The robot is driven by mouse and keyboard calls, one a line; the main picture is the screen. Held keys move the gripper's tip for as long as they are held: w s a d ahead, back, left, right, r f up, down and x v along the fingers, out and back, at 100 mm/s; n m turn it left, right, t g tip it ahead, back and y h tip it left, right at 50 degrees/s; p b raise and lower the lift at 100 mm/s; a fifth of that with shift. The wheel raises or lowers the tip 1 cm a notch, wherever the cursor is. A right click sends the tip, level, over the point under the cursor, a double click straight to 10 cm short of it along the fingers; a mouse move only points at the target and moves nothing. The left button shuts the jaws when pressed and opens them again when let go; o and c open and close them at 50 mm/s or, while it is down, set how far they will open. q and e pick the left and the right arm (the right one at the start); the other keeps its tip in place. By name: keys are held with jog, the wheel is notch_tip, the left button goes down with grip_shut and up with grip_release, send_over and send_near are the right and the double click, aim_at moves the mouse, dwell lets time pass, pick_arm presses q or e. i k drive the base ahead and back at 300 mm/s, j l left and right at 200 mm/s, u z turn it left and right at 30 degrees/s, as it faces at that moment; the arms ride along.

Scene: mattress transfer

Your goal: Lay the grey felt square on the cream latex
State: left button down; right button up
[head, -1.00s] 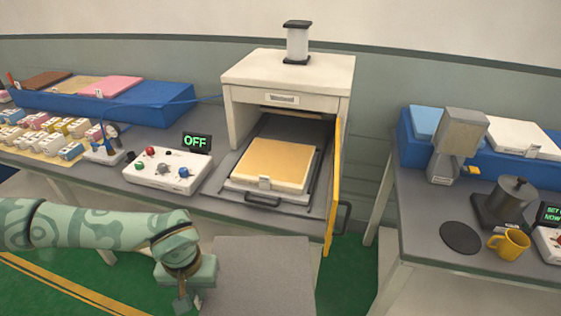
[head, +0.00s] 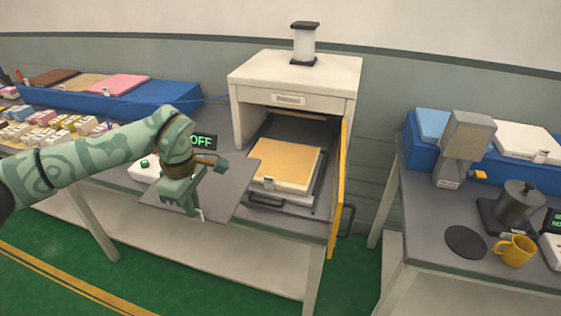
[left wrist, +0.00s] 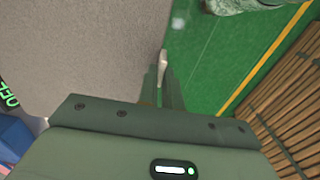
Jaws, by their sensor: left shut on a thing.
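My left gripper (head: 195,208) is shut on the grey felt square (head: 228,190) at its near left edge. The felt is held flat, slightly tilted, above the table's front edge, and it hides part of the control box. In the left wrist view the felt (left wrist: 90,45) fills the upper left, with the gripper (left wrist: 162,85) at its edge. The cream latex (head: 285,165) lies on a tray inside the open white press, right of the felt. The felt's right corner comes close to the latex's left side in the picture. My right gripper is not in view.
The press (head: 295,85) has a yellow door (head: 338,190) swung open on its right. A sign reading OFF (head: 203,141) stands behind the felt. Blue blocks with coloured sheets stand at the back left. The right table (head: 420,220) holds a yellow mug (head: 515,250) and a pot.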

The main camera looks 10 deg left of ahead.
aim_at(280, 160)
jog(key=i+l, duration=0.7)
jog(key=i, duration=0.2)
